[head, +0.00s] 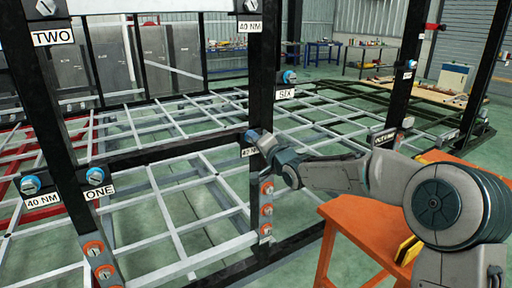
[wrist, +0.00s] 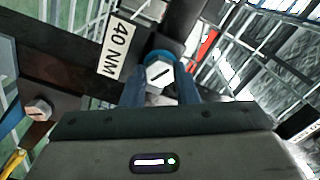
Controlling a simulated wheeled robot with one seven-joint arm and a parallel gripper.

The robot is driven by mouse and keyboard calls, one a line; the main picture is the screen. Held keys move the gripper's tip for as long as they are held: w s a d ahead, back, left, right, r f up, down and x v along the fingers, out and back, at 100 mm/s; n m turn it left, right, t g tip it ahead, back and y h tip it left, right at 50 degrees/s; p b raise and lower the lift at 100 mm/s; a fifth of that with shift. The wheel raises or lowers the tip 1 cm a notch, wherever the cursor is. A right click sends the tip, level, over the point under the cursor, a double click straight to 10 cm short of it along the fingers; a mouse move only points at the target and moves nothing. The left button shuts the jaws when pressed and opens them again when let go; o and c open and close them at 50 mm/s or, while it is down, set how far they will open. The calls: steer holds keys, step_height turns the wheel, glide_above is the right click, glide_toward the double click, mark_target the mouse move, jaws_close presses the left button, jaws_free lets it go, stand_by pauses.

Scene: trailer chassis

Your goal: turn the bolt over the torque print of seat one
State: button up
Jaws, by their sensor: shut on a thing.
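The ONE plate (head: 99,192) is at the left, with a blue-collared bolt (head: 95,174) just above it. Beside it on the left, a 40 NM print (head: 43,201) has another blue-collared bolt (head: 31,185) above it; both bolts are clear of my gripper. My gripper (head: 262,142) is at the middle post, at the right end of the crossbeam from there. In the wrist view its jaws (wrist: 160,90) are shut on a slotted bolt head (wrist: 159,73) with a blue collar, beside a 40 NM print (wrist: 117,50).
An orange table (head: 370,222) stands under my arm. The TWO plate (head: 53,37) is at upper left.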

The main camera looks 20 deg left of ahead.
steer(key=n+b, duration=0.4)
steer(key=n, duration=0.5)
steer(key=shift+r+b, duration=0.1)
steer(key=shift+b, duration=0.25)
steer(key=shift+o, duration=0.2)
steer(key=n+b, duration=0.2)
steer(key=n, duration=0.3)
steer(key=n+b, duration=0.1)
steer(key=n, duration=0.2)
steer(key=shift+s, duration=0.1)
steer(key=shift+c, duration=0.2)
steer(key=shift+o, duration=0.2)
steer(key=n+b, duration=0.2)
steer(key=n, duration=0.3)
steer(key=n+b, duration=0.1)
steer(key=n, duration=0.2)
steer(key=shift+n+b, duration=0.3)
steer(key=shift+b, duration=0.1)
steer(key=n+b, duration=0.1)
steer(key=n, duration=0.3)
steer(key=shift+n+b, duration=0.3)
steer(key=shift+b, duration=0.1)
steer(key=shift+c, duration=0.2)
steer(key=shift+r+n+b, duration=0.15)
steer(key=shift+n+b, duration=0.55)
steer(key=shift+n, duration=1.1)
